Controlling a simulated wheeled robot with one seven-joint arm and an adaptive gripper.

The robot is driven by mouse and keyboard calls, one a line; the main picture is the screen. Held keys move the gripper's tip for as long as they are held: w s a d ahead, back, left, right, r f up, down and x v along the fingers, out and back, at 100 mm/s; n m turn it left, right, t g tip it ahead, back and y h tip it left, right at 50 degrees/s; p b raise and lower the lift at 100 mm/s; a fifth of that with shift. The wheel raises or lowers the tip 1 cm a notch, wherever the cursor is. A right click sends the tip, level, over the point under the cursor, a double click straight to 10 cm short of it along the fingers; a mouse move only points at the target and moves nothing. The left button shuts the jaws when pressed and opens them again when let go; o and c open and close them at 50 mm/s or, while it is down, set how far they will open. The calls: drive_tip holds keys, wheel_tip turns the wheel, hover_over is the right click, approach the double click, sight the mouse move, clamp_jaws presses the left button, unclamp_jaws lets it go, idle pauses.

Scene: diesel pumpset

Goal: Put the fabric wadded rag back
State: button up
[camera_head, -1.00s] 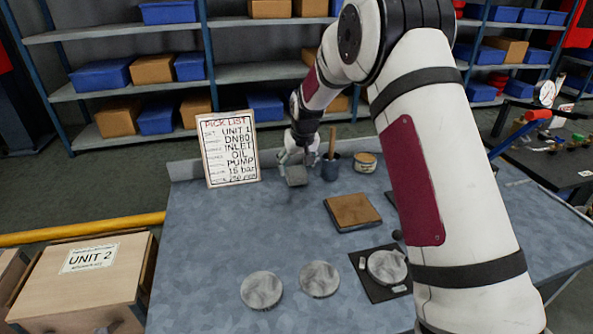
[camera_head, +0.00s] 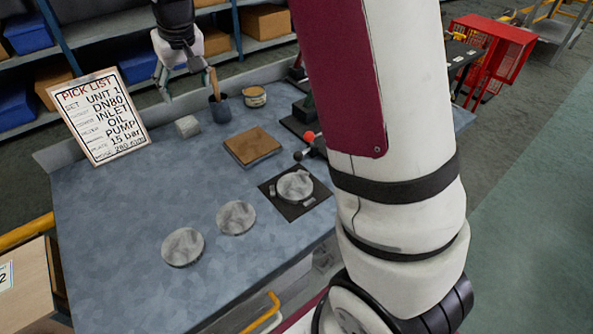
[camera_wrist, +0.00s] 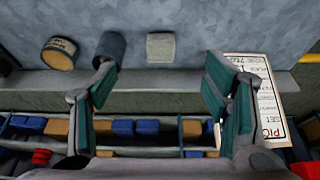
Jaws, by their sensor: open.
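A small pale grey block-like wad (camera_head: 187,126), which looks like the fabric wadded rag, lies on the grey bench top near the back edge. It sits between the pick list board and the dark cup. The wrist view also shows the rag (camera_wrist: 160,46), with bare bench around it. My gripper (camera_head: 184,84) is above and behind the rag, clear of it. In the wrist view its two green-padded fingers (camera_wrist: 163,80) are spread wide with nothing between them.
The pick list board (camera_head: 100,117) stands left of the rag. A dark cup with a wooden handle (camera_head: 220,110) and a tin (camera_head: 255,96) stand to the right. A brown pad (camera_head: 252,146) and several grey discs (camera_head: 236,217) lie nearer. The left front bench is clear.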

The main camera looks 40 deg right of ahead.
drive_tip(key=s+r, duration=0.6)
drive_tip(key=s, duration=0.7)
drive_tip(key=s+f+g, duration=0.1)
drive_tip(key=s+f, duration=0.1)
drive_tip(key=s, duration=2.6)
drive_tip(key=shift+s+g, duration=0.3)
drive_tip(key=shift+s, duration=0.05)
wheel_tip(320, 180, up, 8)
drive_tip(key=t+p, duration=0.1)
drive_tip(key=p, duration=0.5)
drive_tip(key=shift+r+t+p, duration=0.15)
drive_tip(key=shift+t+p, duration=0.15)
drive_tip(key=shift+p, duration=0.05)
drive_tip(key=shift+w+d, duration=0.1)
